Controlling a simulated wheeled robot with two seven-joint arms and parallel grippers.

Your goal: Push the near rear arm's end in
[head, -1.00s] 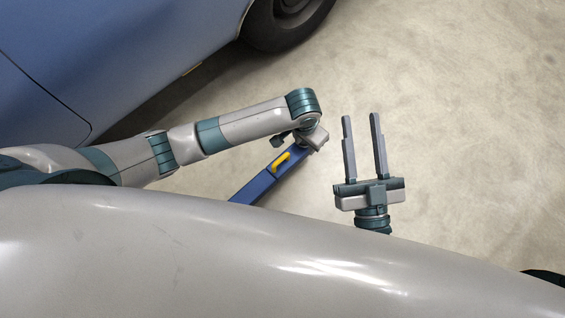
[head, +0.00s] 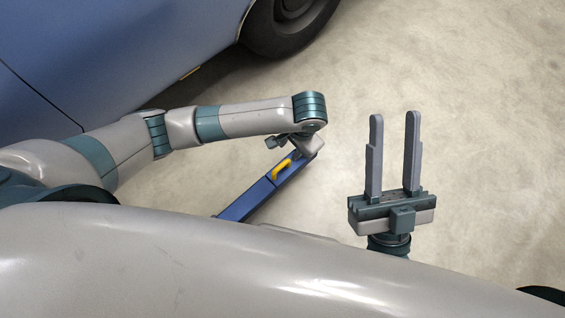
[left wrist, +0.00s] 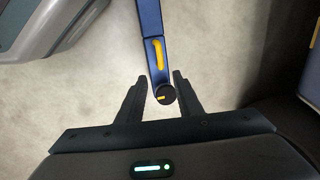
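The lift arm is a slim blue beam (head: 250,198) low over the floor, with a yellow piece (head: 282,170) on it. In the left wrist view the blue beam (left wrist: 150,22) comes down from the top and ends in a round black pad (left wrist: 165,94) with a yellow mark. My left gripper (left wrist: 158,77) is open, with one finger on each side of the beam's end. I cannot tell whether either finger touches it. In the head view my left gripper (head: 300,143) hides that end. My right gripper (head: 394,117) is open and empty, to the right.
A blue car (head: 110,50) stands at the upper left, its dark wheel (head: 290,22) at the top. The concrete floor (head: 480,120) on the right is clear. My own pale body fills the bottom of the head view.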

